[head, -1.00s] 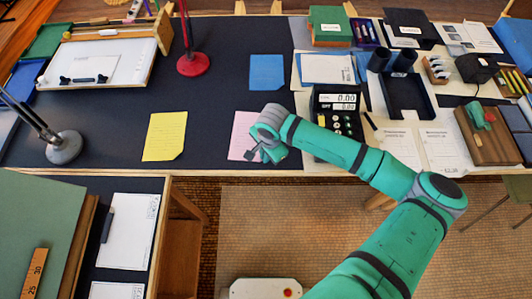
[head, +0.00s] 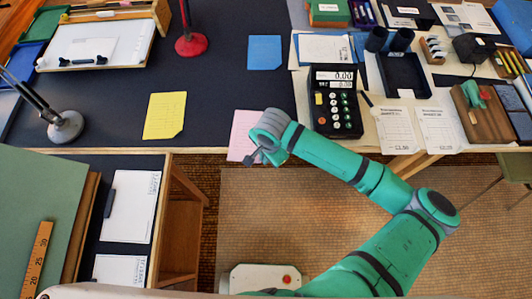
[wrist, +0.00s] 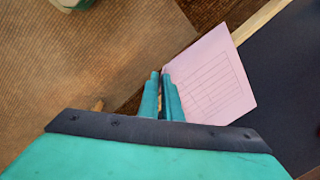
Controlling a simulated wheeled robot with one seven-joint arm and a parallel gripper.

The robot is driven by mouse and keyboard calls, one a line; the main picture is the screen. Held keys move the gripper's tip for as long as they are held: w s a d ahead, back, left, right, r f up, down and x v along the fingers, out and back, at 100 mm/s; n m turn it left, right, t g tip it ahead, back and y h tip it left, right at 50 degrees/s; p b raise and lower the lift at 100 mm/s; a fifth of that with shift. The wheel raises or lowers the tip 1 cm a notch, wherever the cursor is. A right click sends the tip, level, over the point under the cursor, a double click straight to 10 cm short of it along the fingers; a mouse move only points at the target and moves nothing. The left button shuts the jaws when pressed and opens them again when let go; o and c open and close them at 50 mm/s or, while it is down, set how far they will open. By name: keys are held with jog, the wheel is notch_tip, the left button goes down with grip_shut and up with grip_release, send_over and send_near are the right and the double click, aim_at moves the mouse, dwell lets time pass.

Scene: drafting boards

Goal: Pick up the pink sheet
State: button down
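The pink sheet (head: 241,128) is at the front edge of the dark drafting board, sticking out past the edge toward me. My gripper (head: 257,156) is at its near end and partly hides it in the head view. In the wrist view the pink sheet (wrist: 212,82) has ruled lines, and its near edge runs in between the fingertips. My gripper (wrist: 161,75) has its two fingers close together, shut on that edge. I cannot tell how far the sheet is above the board.
A yellow sheet (head: 165,115) and a blue sheet (head: 264,52) lie on the board. A black calculator (head: 336,103) is right of my gripper. A lower desk (head: 96,212) with white papers is at the left. Bare floor (head: 290,205) lies in front of the board.

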jog(key=shift+s, duration=0.25)
jog(key=c, duration=1.9)
grip_release()
jog(key=shift+w, duration=0.1)
jog(key=shift+a, duration=0.15)
notch_tip(320, 180, up, 11)
jog(key=s, duration=0.1)
jog(key=shift+d+f, duration=0.15)
jog(key=shift+d, duration=0.3)
jog(key=shift+c, duration=0.4)
